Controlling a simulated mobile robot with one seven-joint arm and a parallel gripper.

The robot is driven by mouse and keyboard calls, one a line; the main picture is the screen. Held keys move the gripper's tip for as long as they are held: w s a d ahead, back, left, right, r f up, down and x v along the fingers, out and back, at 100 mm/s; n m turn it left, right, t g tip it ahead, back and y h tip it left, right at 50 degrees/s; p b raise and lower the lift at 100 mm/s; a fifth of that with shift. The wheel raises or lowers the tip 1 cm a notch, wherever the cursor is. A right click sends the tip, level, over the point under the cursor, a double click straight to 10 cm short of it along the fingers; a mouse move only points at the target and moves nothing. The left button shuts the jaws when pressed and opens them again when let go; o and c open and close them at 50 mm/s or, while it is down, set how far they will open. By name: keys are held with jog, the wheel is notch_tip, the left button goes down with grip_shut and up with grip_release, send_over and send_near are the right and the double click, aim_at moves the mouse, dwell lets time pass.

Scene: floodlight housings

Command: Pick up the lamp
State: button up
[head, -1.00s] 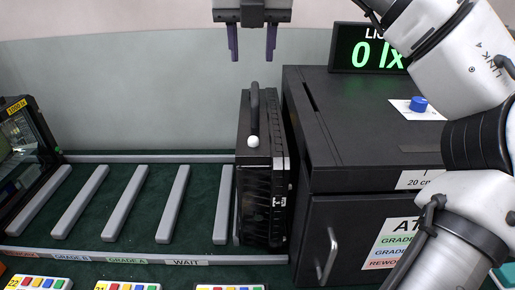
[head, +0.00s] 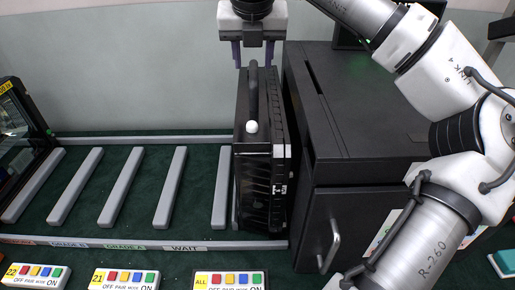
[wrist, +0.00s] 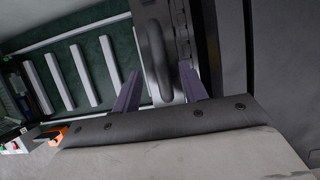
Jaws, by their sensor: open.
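The lamp (head: 262,170) is a black floodlight housing standing upright on edge in the rack, just left of the black cabinet. It has a black handle (head: 253,92) along its top and a small white knob (head: 251,127). My gripper (head: 254,56) is open, fingers pointing down, above the far end of the lamp. In the wrist view the handle (wrist: 157,62) lies between the two purple fingers (wrist: 160,92). Whether the fingers reach down beside the handle I cannot tell.
A black cabinet (head: 365,110) stands close on the lamp's right. The rack's grey bars (head: 121,187) leave empty slots to the left. Another dark framed unit (head: 22,150) stands at the far left. Button remotes (head: 230,280) lie along the front.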

aim_at(254, 68)
jog(key=p+x, duration=0.1)
jog(key=x, duration=0.3)
jog(key=shift+f, duration=0.15)
jog(key=shift+w+f, duration=0.1)
jog(key=shift+f+b, duration=0.25)
jog(key=shift+b, duration=0.15)
dwell(0.4)
grip_shut()
jog(key=shift+d, duration=0.1)
dwell(1.1)
jog(key=shift+r, duration=0.2)
